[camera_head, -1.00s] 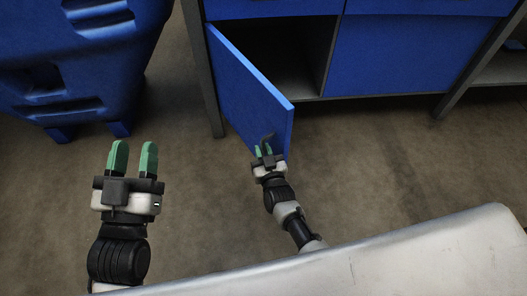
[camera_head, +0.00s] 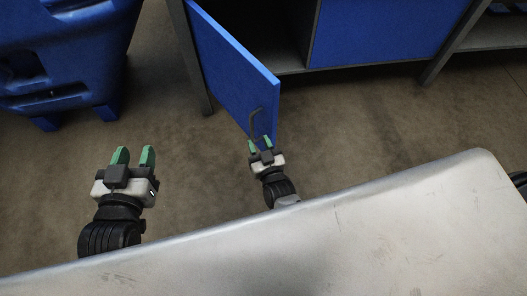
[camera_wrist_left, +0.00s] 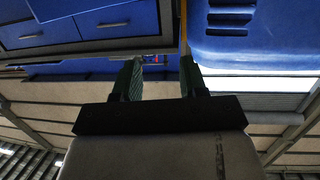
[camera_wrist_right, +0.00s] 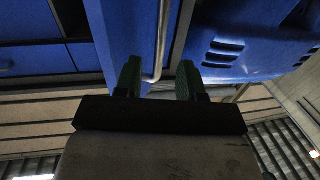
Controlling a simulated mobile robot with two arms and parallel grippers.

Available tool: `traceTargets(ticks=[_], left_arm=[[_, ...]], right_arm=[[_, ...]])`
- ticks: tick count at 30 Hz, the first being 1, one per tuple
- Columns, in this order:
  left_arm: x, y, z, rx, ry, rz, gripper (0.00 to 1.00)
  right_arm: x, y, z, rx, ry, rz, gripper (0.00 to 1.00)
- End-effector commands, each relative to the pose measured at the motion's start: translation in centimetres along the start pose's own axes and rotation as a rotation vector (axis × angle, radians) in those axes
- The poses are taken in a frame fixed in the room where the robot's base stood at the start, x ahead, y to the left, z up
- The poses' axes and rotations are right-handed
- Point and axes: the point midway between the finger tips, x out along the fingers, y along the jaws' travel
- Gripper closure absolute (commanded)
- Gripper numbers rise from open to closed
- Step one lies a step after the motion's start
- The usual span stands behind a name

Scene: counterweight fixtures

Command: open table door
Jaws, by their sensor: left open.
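The blue table door (camera_head: 232,68) stands swung open from the cabinet, showing a dark inside. Its grey bar handle (camera_head: 255,123) is on the door face near the free edge. My right gripper (camera_head: 260,146) is just in front of the handle's lower end, fingers apart. In the right wrist view the handle (camera_wrist_right: 157,45) runs down between the spread green fingertips of the right gripper (camera_wrist_right: 158,78), with gaps on both sides. My left gripper (camera_head: 133,156) is open and empty, left of the door; it also shows in the left wrist view (camera_wrist_left: 160,75).
A blue bin (camera_head: 62,55) stands at the upper left. The dark table leg (camera_head: 196,60) is beside the door's hinge side. Another blue panel (camera_head: 383,32) is shut to the right. The floor (camera_head: 350,125) before the table is clear. A pale surface (camera_head: 330,235) fills the foreground.

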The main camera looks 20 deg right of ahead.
Motion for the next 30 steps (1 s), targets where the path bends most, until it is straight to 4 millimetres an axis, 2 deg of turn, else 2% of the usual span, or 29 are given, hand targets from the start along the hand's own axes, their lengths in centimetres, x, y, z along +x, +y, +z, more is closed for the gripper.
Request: traceTargets(ticks=[4,9,20,25,28,30], left_arm=[[-0.6,-0.3,1.6,0.001,-0.135,-0.008,0.57],[-1.1,-0.5,2.9,0.001,-0.231,-0.013,0.57],[-1.3,-0.6,3.4,0.001,-0.264,-0.015,0.57],[-1.2,-0.6,3.4,0.001,-0.263,-0.015,0.57],[-1.2,-0.6,3.4,0.001,-0.263,-0.015,0.57],[-1.2,-0.6,3.4,0.001,-0.263,-0.015,0.57]], right_arm=[[-2.1,0.0,-0.1,-0.001,-0.001,-0.001,0.61],[-3.6,0.0,-0.1,-0.001,0.001,-0.001,0.61],[-4.0,0.0,-0.1,0.000,0.002,-0.001,0.61],[-3.9,0.2,-0.6,0.000,-0.006,-0.008,0.84],[-3.7,0.8,-2.1,-0.002,-0.035,-0.028,0.99],[-3.6,1.4,-3.8,-0.002,-0.068,-0.049,1.00]])
